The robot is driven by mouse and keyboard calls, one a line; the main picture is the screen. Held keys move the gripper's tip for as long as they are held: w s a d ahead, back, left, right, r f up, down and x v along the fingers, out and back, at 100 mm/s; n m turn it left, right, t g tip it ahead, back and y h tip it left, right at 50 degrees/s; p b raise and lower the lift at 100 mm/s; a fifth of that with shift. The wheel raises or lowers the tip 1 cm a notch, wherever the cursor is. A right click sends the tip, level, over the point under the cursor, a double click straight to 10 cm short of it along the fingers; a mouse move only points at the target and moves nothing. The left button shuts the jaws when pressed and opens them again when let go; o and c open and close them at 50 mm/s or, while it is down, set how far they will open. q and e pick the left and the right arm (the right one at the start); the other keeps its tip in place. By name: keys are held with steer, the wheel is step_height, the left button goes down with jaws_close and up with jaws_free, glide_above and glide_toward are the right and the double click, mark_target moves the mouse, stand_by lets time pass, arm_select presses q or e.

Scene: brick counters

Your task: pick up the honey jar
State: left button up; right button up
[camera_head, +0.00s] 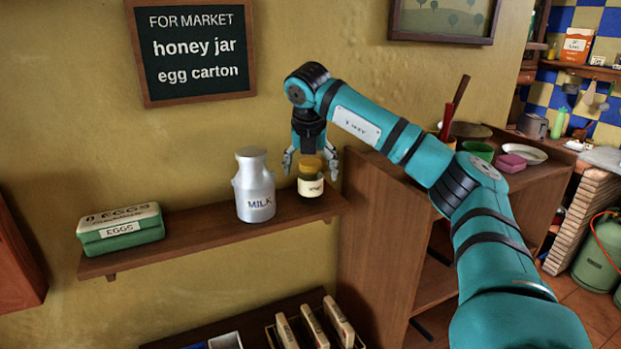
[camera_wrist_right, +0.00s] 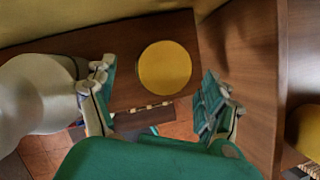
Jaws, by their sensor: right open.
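The honey jar (camera_head: 311,186) stands upright at the right end of the wooden wall shelf (camera_head: 190,235). It has a yellow lid and a pale label. In the right wrist view its round yellow lid (camera_wrist_right: 164,68) shows from above, between the fingers. My right gripper (camera_head: 311,163) points down over the jar, open, with one finger on each side of the lid. In the right wrist view the fingers (camera_wrist_right: 160,100) stand apart, with gaps to the lid. My left gripper is in neither view.
A metal milk can (camera_head: 254,188) stands close to the left of the jar, near a finger in the right wrist view. A green egg carton (camera_head: 120,230) lies further left. A wooden cabinet (camera_head: 385,240) rises close on the right. Bare shelf lies between carton and can.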

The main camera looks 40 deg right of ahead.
mark_target(310, 179)
steer(key=p+x, duration=0.2)
steer(key=x, duration=0.1)
steer(key=shift+d+f, duration=0.15)
steer(key=shift+f, duration=0.1)
steer(key=shift+w+d+f, duration=0.1)
steer(key=shift+w+f, duration=0.05)
steer(key=shift+f, duration=0.2)
steer(key=c, duration=0.3)
steer(key=shift+r, duration=0.1)
steer(key=c, duration=1.1)
